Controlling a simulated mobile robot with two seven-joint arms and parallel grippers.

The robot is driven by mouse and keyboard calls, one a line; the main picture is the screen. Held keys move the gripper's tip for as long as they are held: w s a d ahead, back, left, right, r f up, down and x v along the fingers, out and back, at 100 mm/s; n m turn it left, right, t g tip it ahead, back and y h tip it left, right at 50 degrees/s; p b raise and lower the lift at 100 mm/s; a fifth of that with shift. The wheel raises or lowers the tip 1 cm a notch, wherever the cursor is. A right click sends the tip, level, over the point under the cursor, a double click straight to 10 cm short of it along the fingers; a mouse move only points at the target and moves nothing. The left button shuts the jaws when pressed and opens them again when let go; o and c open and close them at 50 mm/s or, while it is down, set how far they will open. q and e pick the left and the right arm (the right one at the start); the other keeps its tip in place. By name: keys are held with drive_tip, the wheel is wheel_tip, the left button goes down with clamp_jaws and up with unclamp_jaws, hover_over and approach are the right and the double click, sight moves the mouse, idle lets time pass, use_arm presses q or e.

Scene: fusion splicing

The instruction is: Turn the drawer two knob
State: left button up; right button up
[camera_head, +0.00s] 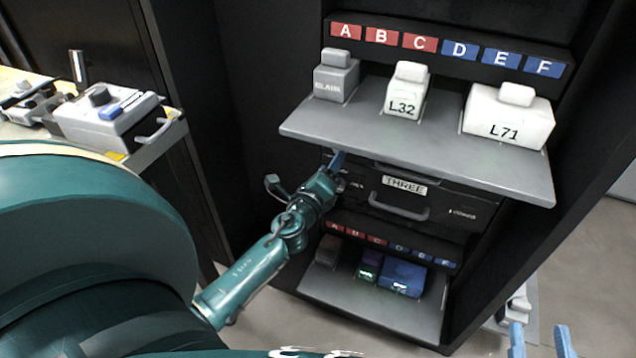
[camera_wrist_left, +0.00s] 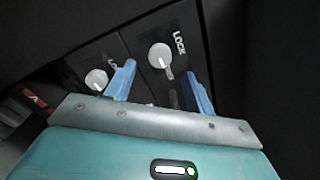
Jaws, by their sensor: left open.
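In the head view my left gripper (camera_head: 338,160) reaches under the front left of the grey shelf, at the left side of the cabinet. In the left wrist view its blue fingers (camera_wrist_left: 160,90) are apart and empty. A round white knob (camera_wrist_left: 160,56) with a LOCK label shows in the gap between them, on a dark panel; whether the fingers touch it I cannot tell. A second white knob (camera_wrist_left: 96,79) is left of the left finger. No label in view marks a drawer as two. My right gripper (camera_head: 540,341) shows spread blue fingertips at the bottom right.
The grey shelf (camera_head: 455,150) with boxes L32 (camera_head: 405,98) and L71 (camera_head: 508,122) overhangs the drawer marked THREE (camera_head: 400,207) and its handle. A lower shelf (camera_head: 340,297) holds small dark and blue boxes. A side bench with equipment (camera_head: 105,115) stands left.

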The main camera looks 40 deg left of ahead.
use_arm(q)
drive_tip(key=v, duration=0.7)
drive_tip(key=shift+s+b, duration=0.3)
drive_tip(key=shift+s, duration=0.05)
